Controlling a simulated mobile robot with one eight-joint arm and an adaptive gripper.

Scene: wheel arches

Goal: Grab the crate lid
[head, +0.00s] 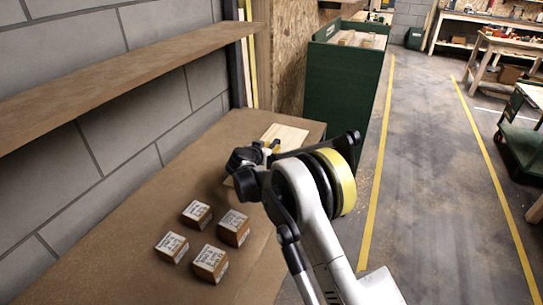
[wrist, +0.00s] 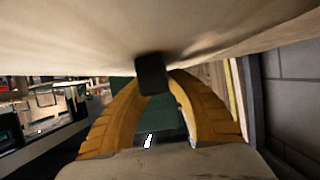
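The crate lid (head: 286,136) is a pale wooden panel lying on the brown bench, partly hidden behind my arm in the head view. My gripper (head: 271,146) is low over it, with a bit of yellow finger showing. In the wrist view, which looks upside down, a pale surface fills the top, very close. A dark block like a knob (wrist: 152,74) juts from it. The two orange fingers of my gripper (wrist: 160,82) arch in from both sides and close together at this block. The exact contact at the fingertips is partly hidden by the block.
Several small labelled wooden blocks (head: 209,261) stand on the bench (head: 110,262), nearer me. A shelf (head: 120,80) runs along the block wall at left. A tall green bin (head: 345,90) stands past the bench end. The floor at right is open between yellow lines.

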